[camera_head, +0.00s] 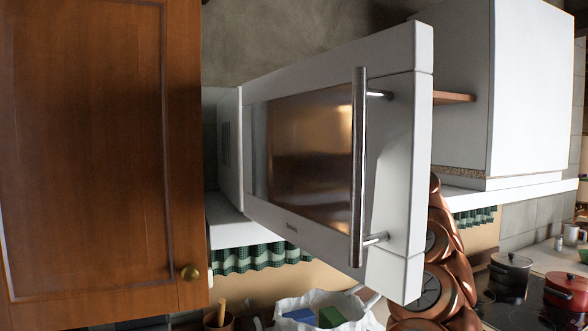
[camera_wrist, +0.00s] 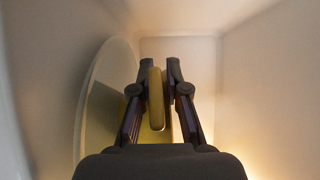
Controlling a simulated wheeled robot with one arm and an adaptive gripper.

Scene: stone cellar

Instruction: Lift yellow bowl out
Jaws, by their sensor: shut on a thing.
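In the wrist view, my gripper (camera_wrist: 158,72) is inside a pale, lit compartment, with its two fingers on either side of the yellow bowl (camera_wrist: 156,98). The gripper is shut on the bowl, which shows edge-on as a narrow rounded rim. Most of the bowl is hidden by the fingers and wrist. A round glass plate (camera_wrist: 92,105) stands along the left of the picture, beside the bowl. In the head view, the white microwave (camera_head: 228,140) has its door (camera_head: 310,150) swung open toward me. The door hides the inside, the bowl and my gripper.
The door's long metal handle (camera_head: 358,165) sticks out. A brown wooden cupboard door (camera_head: 95,150) fills the left. A white cabinet (camera_head: 530,85) stands at right. Below are a white bag (camera_head: 335,308), a black pot (camera_head: 510,268) and a red pot (camera_head: 566,290). The compartment walls are close around my gripper.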

